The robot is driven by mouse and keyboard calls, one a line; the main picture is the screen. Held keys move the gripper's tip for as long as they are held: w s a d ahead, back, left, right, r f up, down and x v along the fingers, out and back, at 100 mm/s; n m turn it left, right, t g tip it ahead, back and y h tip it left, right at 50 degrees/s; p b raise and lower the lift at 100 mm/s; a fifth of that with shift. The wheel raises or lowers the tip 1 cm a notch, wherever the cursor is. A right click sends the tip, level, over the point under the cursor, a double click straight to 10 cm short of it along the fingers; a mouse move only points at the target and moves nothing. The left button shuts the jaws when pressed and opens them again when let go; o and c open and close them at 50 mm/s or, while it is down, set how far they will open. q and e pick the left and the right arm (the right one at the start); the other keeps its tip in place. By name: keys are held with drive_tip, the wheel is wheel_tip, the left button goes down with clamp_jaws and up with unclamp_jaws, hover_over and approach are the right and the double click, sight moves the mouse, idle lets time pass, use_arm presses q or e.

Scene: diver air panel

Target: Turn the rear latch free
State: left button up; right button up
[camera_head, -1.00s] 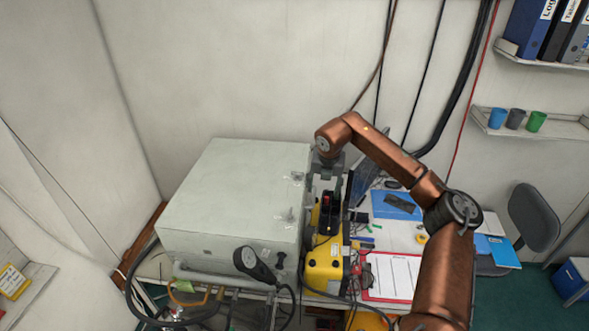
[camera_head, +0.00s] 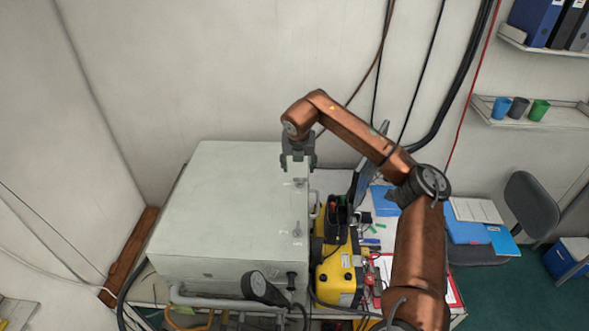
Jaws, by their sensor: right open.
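The air panel is a large pale grey box (camera_head: 220,215) with two small latches along its right edge. The rear latch (camera_head: 299,183) sits at the far part of that edge, and the front latch (camera_head: 297,231) sits nearer. My right gripper (camera_head: 298,170) points down just behind and above the rear latch, with its jaws open and empty. Whether its fingertips touch the latch I cannot tell, and the latch's exact angle is too small to read. My left gripper is out of view.
A yellow case (camera_head: 339,275) with black and red parts stands close against the box's right side. A black handset (camera_head: 262,288) and grey pipes are at the box's front. A desk with blue folders (camera_head: 465,228) is to the right.

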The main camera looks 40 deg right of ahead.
sight(300, 179)
drive_tip(key=f, duration=0.1)
drive_tip(key=d+f+p, duration=0.1)
drive_tip(key=f, duration=0.1)
drive_tip(key=shift+w+f, duration=0.1)
drive_tip(key=shift+f, duration=0.05)
drive_tip(key=x, duration=0.2)
drive_tip(key=shift+w+d+f+p, duration=0.2)
drive_tip(key=shift+d+f+p, duration=0.05)
drive_tip(key=shift+p, duration=0.15)
drive_tip(key=shift+w+f, duration=0.15)
drive_tip(key=shift+f, duration=0.35)
drive_tip(key=shift+w+f, duration=0.1)
drive_tip(key=shift+w, duration=0.05)
drive_tip(key=shift+c, duration=1.4)
drive_tip(key=c, duration=0.9)
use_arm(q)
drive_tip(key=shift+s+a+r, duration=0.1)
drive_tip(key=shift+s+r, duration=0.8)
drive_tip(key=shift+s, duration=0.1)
